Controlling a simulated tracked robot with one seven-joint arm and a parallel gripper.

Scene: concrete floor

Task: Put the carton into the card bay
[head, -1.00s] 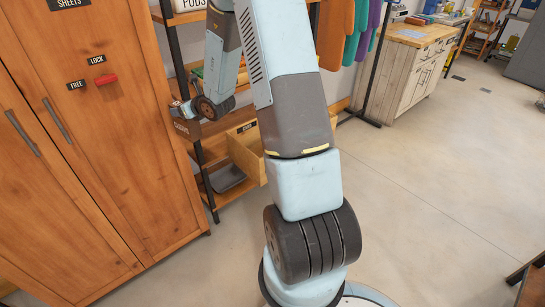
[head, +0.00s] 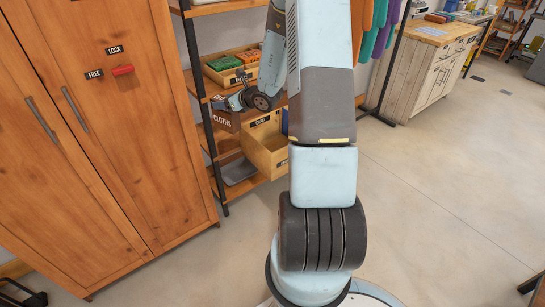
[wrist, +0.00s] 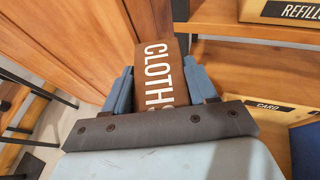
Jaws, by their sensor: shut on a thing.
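The carton (head: 222,116) is a dark brown box marked CLOTHS. It also shows in the wrist view (wrist: 152,65) between the two blue fingers of my gripper (wrist: 158,75). My gripper (head: 235,103) is shut on the carton and holds it in front of the shelf rack. The card bay (head: 268,158) is an open wooden bin with a dark CARD label, low on the rack. The carton is to the left of the bay and outside it. In the wrist view the bay (wrist: 262,118) is at the lower right, with something blue at its right side.
A wooden cabinet (head: 95,150) with a red knob stands close on the left. A REFILLS bin (head: 222,77) holding green and orange items sits on the shelf above. A grey tray (head: 238,172) lies low on the rack. Open floor (head: 435,200) is on the right.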

